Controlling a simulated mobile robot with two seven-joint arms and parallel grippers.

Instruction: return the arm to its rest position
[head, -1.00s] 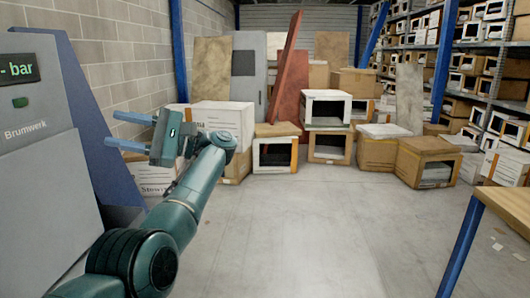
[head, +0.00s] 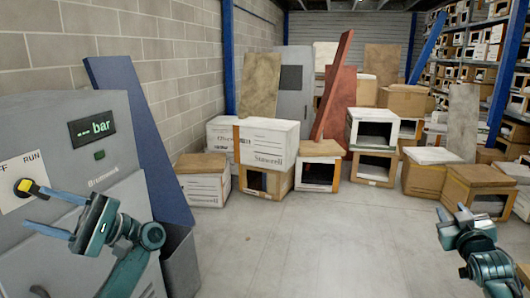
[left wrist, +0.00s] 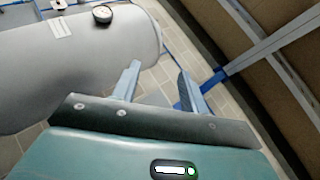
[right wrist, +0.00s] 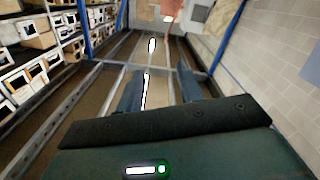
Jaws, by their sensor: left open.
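My left gripper (head: 27,206) is at the lower left of the head view, in front of the grey machine. Its fingers point left and are apart and empty. In the left wrist view the left gripper (left wrist: 158,70) shows the same open gap, with a grey cylinder (left wrist: 80,65) beyond it. My right gripper (head: 451,208) is low at the right of the head view, above the floor. In the right wrist view the right gripper (right wrist: 160,80) has its fingers apart with nothing between them.
The grey machine (head: 110,165) has a display and a yellow knob (head: 27,187), close to my left fingertips in the picture; contact cannot be told. A blue panel (head: 135,130) leans behind it. Boxes (head: 268,143) stand at the back. The middle floor (head: 320,240) is clear.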

